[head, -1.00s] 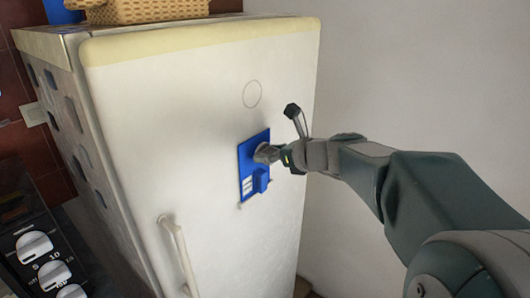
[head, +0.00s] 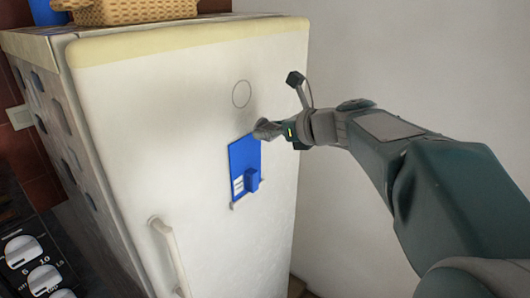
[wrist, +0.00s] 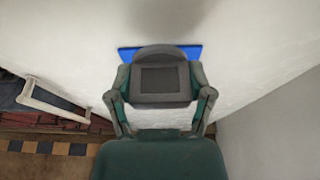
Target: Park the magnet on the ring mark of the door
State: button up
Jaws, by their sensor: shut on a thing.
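The ring mark (head: 241,94) is a thin grey circle on the upper part of the white fridge door (head: 130,130). My gripper (head: 266,129) is close to the door, below and a little right of the ring, at the top edge of a blue panel (head: 243,155). It is shut on the magnet, which its fingers hide. I cannot tell whether the magnet touches the door. In the wrist view my gripper (wrist: 160,60) covers most of the blue panel (wrist: 128,54), whose ends show on both sides.
The blue panel bears a small blue block (head: 252,180) and white markings. A door handle (head: 170,255) stands out lower left. A wicker basket (head: 135,10) sits on top of the fridge. A stove with knobs (head: 25,252) is at lower left. A bare wall is on the right.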

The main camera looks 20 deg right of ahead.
aim_at(242, 97)
notch_tip(242, 97, up, 7)
jog(key=s+d, duration=0.1)
jog(key=s, duration=0.1)
jog(key=shift+f, duration=0.2)
jog(key=shift+w, duration=0.15)
jog(key=shift+w+a, duration=0.65)
jog(key=shift+w, duration=0.2)
jog(key=shift+w+a, duration=0.6)
jog(key=shift+w, duration=0.3)
jog(key=shift+w+a, duration=0.65)
jog(key=shift+w, duration=0.2)
jog(key=o, duration=1.1)
jog(key=shift+v, duration=4.9)
